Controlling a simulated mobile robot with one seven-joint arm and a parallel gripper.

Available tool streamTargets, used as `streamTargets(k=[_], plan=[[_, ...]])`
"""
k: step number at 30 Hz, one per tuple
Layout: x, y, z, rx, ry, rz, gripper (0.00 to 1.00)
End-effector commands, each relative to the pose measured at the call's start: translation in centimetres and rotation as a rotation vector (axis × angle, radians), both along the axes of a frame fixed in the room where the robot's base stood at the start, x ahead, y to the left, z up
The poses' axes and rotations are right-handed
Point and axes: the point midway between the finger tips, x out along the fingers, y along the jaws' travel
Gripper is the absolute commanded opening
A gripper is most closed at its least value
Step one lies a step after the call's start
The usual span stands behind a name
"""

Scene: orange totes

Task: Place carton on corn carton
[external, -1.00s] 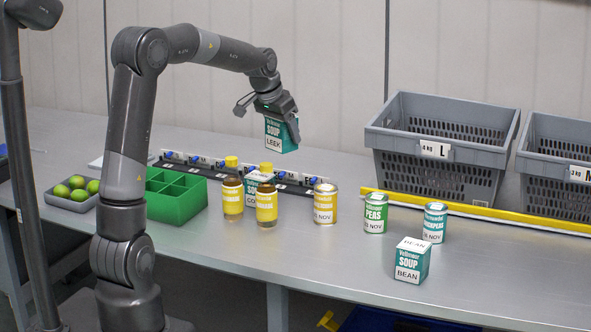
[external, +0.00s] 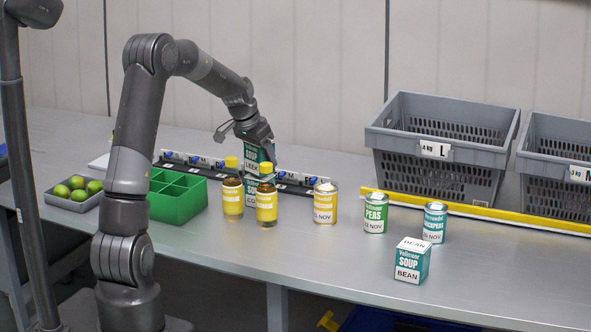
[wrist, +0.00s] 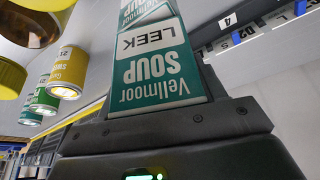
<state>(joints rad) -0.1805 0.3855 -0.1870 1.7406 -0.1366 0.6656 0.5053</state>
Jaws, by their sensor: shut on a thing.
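The leek soup carton (external: 250,158), teal and white, is held in my gripper (external: 256,143), and its label faces the wrist camera (wrist: 152,58). My gripper is shut on it. In the external view the leek carton is directly above the corn carton (external: 252,188), which stands on the table behind two yellow-capped bottles. The bottles hide part of both cartons. I cannot tell whether the leek carton touches the corn carton's top.
Two bottles (external: 232,198) (external: 267,205) stand just in front of the corn carton. A green divided box (external: 176,208) is at left. Cans (external: 325,206) (external: 375,215) and a bean carton (external: 411,262) stand to the right. A black labelled rail (external: 290,183) runs behind.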

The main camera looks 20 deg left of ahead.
Motion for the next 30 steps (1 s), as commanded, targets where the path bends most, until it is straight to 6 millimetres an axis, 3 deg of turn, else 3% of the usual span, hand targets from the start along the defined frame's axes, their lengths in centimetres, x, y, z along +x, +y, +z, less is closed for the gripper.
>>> streamTargets(k=[12, 13, 21, 30], plan=[[0.0, -0.01, -0.99, 0.0, -0.001, 0.0, 0.33], [-0.01, -0.02, -1.02, 0.0, -0.001, 0.0, 0.65], [0.0, -0.02, -0.98, -0.001, -0.001, 0.001, 0.85], [-0.03, 0.01, -0.44, 0.0, -0.003, 0.002, 0.85]])
